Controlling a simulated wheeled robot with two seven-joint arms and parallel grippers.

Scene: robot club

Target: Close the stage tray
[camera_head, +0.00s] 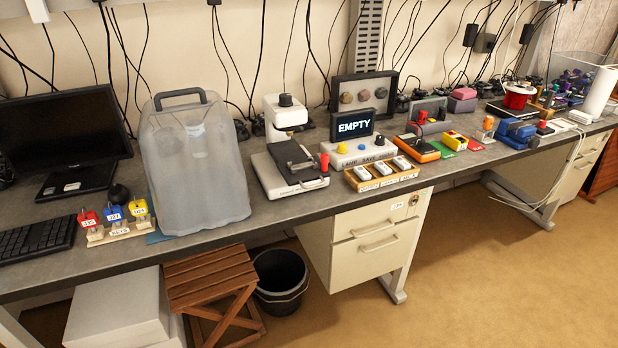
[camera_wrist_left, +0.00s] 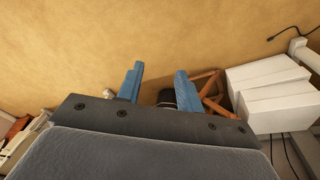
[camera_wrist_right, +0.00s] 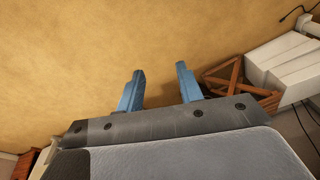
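In the head view, a white instrument (camera_head: 285,112) with a black knob on top stands on the bench, left of the EMPTY display. A black stage tray (camera_head: 293,160) with a white front and handle (camera_head: 314,184) sits at its base. The tray appears to stick out toward the bench's front edge; how far is hard to tell. Neither gripper shows in the head view. In the left wrist view my left gripper (camera_wrist_left: 158,84) has its blue fingers apart with nothing between them. In the right wrist view my right gripper (camera_wrist_right: 160,84) is likewise open and empty. Both are away from the tray.
A large translucent jug (camera_head: 195,165) stands left of the instrument. The EMPTY display box (camera_head: 358,150) and a wooden rack of white blocks (camera_head: 382,181) stand to its right. Below the bench (camera_head: 120,253) are a wooden stool (camera_head: 210,277), a black bin (camera_head: 281,281) and drawers (camera_head: 375,240).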

